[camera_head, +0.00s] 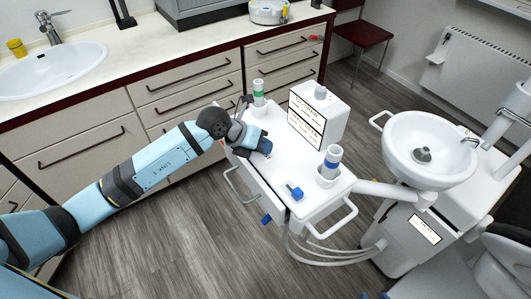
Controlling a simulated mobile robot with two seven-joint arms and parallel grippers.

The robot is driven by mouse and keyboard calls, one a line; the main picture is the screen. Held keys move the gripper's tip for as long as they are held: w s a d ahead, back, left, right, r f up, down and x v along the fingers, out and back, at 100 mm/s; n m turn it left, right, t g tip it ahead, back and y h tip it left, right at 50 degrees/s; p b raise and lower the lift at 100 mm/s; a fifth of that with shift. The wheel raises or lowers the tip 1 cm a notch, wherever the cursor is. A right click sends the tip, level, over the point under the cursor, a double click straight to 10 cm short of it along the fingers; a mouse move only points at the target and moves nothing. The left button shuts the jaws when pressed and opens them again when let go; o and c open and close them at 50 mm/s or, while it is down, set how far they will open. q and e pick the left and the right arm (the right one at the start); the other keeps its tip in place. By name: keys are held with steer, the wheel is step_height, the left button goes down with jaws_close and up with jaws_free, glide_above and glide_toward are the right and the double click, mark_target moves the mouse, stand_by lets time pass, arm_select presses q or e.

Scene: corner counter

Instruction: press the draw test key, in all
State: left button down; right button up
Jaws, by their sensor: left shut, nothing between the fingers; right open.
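A white cart (315,205) stands in the middle, with a white box (325,115) on its top. The box has a front panel (306,121) with printed lines too small to read. A small blue block (293,192) sits on the cart top near its front corner. My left gripper (267,149) is shut and empty, low over the cart top, left of the box. I cannot tell whether it touches the top. It hides part of the surface under it. I cannot make out which part is the draw test key. My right gripper is not in view.
A green-banded cylinder (258,92) stands at the cart's back, a blue-banded one (331,160) in a holder at its right. A white basin (425,150) stands to the right. A counter (140,70) with drawers runs behind. The floor (165,235) at front left is clear.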

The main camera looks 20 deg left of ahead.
arm_select(q)
steer(key=shift+r+p, duration=0.7)
steer(key=shift+r, duration=0.1)
steer(key=shift+r+p, duration=1.9)
steer(key=shift+r, duration=0.7)
steer(key=shift+f, duration=0.1)
